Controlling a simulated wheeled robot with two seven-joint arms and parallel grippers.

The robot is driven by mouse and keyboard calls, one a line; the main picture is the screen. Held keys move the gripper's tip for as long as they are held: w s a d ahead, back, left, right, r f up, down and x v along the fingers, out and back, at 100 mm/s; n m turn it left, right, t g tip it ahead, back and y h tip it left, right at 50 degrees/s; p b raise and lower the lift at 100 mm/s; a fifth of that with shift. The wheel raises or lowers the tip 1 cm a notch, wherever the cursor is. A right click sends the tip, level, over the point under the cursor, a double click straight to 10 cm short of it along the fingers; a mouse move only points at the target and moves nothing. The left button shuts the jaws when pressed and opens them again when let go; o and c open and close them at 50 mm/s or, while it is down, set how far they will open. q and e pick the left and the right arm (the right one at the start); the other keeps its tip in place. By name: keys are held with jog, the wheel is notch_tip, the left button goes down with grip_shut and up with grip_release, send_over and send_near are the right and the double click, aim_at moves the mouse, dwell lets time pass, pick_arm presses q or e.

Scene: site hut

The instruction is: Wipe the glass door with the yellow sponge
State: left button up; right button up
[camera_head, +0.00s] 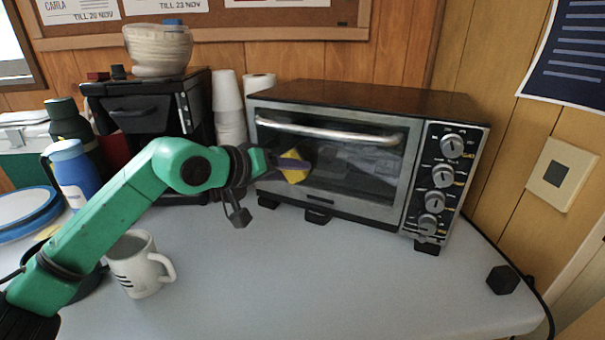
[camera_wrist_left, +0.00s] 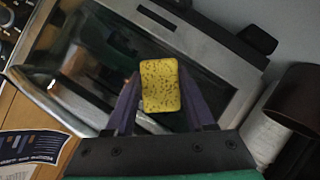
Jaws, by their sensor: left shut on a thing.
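The yellow sponge (camera_head: 297,160) is held in my left gripper (camera_head: 288,163), at the left part of the oven's glass door (camera_head: 350,165). In the left wrist view the sponge (camera_wrist_left: 160,85) sits between the two purple-grey fingers of the gripper (camera_wrist_left: 163,98), which are shut on it. The glass door (camera_wrist_left: 95,65) lies behind the sponge there. The sponge is at or very close to the glass; I cannot tell whether it touches. The door is closed, with a metal handle (camera_head: 325,129) across its top. My right gripper is not in view.
The toaster oven has a knob panel (camera_head: 442,185) at its right. A white mug (camera_head: 138,263) stands under my left arm. A blue bottle (camera_head: 73,172), a coffee machine (camera_head: 150,110) and stacked cups (camera_head: 229,105) are at the left. The front middle of the table (camera_head: 300,275) is clear.

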pick_arm(q)
jog(key=shift+w+a, duration=0.2)
jog(key=shift+a, duration=0.3)
jog(key=s+a+b, duration=0.2)
jog(key=s, duration=0.1)
jog(key=s+b, duration=0.2)
jog(key=shift+s+a, duration=0.15)
jog(key=shift+a, duration=0.25)
